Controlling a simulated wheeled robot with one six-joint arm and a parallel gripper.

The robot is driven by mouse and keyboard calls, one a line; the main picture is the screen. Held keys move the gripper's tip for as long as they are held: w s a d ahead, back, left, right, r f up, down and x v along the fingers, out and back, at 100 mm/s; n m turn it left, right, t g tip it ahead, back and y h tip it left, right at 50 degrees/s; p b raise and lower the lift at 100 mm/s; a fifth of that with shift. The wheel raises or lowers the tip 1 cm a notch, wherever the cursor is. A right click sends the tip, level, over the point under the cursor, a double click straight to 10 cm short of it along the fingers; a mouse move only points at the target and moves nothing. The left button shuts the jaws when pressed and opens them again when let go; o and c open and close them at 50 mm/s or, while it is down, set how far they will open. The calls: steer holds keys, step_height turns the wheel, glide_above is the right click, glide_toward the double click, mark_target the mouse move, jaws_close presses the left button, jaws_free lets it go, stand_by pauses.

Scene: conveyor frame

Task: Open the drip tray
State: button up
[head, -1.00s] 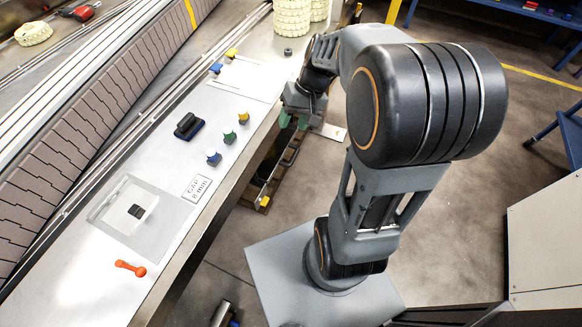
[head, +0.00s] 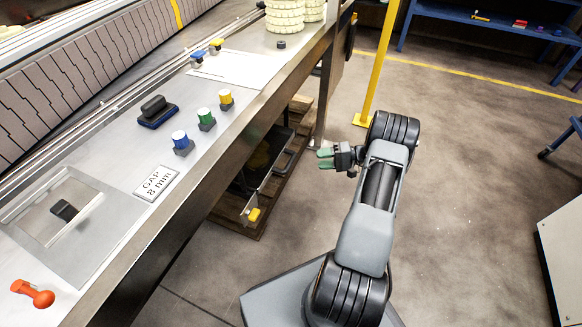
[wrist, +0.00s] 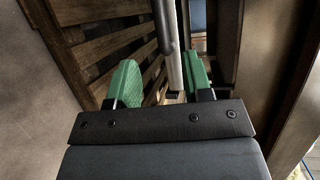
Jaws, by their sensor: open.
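The drip tray (head: 262,187) sits low under the conveyor frame, a shallow grey box with a brownish patch inside. A dark bar handle (head: 288,158) runs along its outer side. My gripper (head: 324,158) is open and empty, with green fingers, standing to the right of the handle with a gap in the head view. In the wrist view, my gripper (wrist: 162,82) has the dark handle (wrist: 165,28) and the pale tray edge (wrist: 179,75) ahead, in line with the space between its fingers, nearer the right finger. I cannot tell the remaining distance. The tray's far side is hidden under the bench.
A wooden pallet (head: 232,222) lies under the tray, and a yellow block (head: 254,215) is at the tray's near end. The bench edge overhangs the tray. A yellow post (head: 378,65) stands behind my arm.

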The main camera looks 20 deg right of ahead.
mark_target(291, 162)
steer(key=b+x, duration=0.2)
steer(key=x, duration=1)
steer(key=shift+s+b, duration=0.1)
steer(key=shift+b, duration=0.2)
steer(key=shift+c, duration=0.2)
jaws_close()
